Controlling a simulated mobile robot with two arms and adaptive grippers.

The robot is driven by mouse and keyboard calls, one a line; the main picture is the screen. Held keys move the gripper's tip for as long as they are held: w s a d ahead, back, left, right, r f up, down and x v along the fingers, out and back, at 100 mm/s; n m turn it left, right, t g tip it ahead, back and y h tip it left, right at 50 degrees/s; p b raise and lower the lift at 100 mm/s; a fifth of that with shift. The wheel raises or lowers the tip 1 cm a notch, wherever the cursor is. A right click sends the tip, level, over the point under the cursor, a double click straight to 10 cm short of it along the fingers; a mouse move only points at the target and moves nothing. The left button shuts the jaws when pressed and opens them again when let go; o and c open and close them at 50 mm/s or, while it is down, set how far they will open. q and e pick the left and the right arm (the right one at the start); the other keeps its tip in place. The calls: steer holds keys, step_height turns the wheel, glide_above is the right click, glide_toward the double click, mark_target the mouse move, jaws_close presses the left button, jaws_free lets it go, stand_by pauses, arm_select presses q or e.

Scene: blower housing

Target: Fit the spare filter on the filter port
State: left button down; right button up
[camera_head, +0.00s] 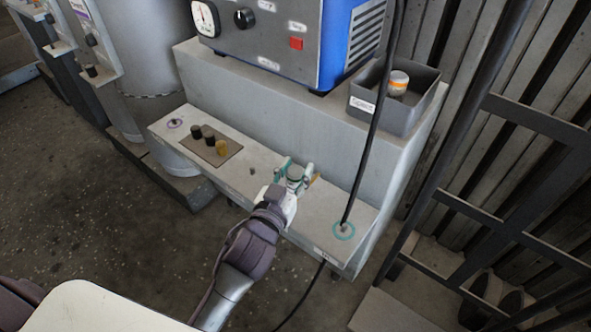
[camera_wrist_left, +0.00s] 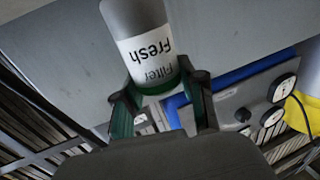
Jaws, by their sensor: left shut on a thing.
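The spare filter (camera_wrist_left: 148,62) is a grey cylinder with a white label reading "Fresh Filter" and a green band at one end. My left gripper (camera_wrist_left: 165,105) is shut on it near the green band, as the left wrist view shows. In the head view the left gripper (camera_head: 296,178) is over the front ledge of the grey housing, with the filter's round end (camera_head: 294,172) between its fingers. I cannot tell whether the filter touches the ledge. I cannot make out the filter port for certain; the gripper may hide it. My right gripper is not in view.
A grey bin (camera_head: 383,122) labelled "Spent" holds a white and orange canister (camera_head: 398,83). A dark cable (camera_head: 374,125) hangs down to a teal ring (camera_head: 344,231) on the ledge. A mat (camera_head: 228,145) bears dark and yellow caps. A purple ring (camera_head: 175,123) marks the ledge's left end.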

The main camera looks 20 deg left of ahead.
mark_target(292, 187)
arm_select(q)
steer(key=shift+f+b, duration=0.8)
steer(key=shift+f, duration=0.65)
steer(key=c, duration=0.6)
jaws_free()
steer(key=shift+s, duration=0.1)
steer(key=s, duration=0.8)
steer(key=s+a, duration=0.1)
steer(key=s, duration=0.2)
steer(key=shift+s, duration=0.4)
